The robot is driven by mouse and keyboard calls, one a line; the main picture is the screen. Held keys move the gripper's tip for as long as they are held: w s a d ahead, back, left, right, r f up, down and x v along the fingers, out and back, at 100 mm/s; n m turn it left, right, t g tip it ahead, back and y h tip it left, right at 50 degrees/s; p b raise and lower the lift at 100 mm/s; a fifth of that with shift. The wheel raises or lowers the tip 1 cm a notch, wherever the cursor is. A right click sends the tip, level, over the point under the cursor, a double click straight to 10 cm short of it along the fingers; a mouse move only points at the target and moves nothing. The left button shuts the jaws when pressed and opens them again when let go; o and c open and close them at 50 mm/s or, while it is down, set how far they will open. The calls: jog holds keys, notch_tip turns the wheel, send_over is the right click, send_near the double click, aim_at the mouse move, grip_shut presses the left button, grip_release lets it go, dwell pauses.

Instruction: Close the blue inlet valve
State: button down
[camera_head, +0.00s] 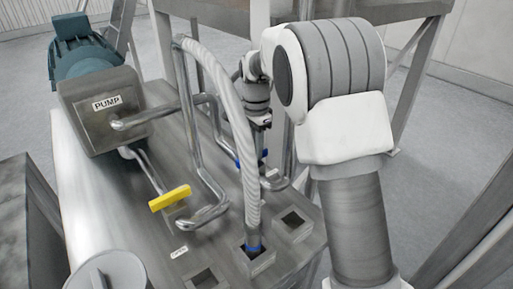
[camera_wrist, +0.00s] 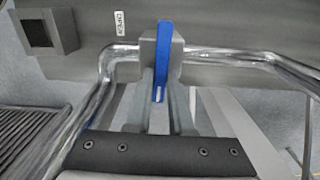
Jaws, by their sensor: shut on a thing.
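The blue inlet valve handle (camera_wrist: 163,50) is a flat bar on a grey valve block in the wrist view. It lies upright in the picture, across the line of the silver pipe (camera_wrist: 235,53). My gripper (camera_wrist: 162,95) is shut on the lower end of the handle, with its grey fingers on either side. In the head view my gripper (camera_head: 262,122) points down behind the ribbed hose. Only small blue bits of the handle (camera_head: 264,153) show there; the rest is hidden by the gripper, pipe and hose.
An OPEN label (camera_wrist: 121,23) is left of the valve. The ribbed hose (camera_head: 235,110) and bent pipes stand close to my arm. A yellow handle (camera_head: 170,198) and the pump (camera_head: 105,105) are to the left. Square sockets (camera_head: 293,222) sit at the front of the metal top.

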jog(key=shift+a+n, duration=0.1)
jog(key=shift+n, duration=0.3)
jog(key=c, duration=0.8)
grip_release()
jog(key=shift+r, duration=0.1)
notch_tip(320, 180, up, 17)
jog(key=shift+r, duration=0.15)
jog(key=shift+s, duration=0.1)
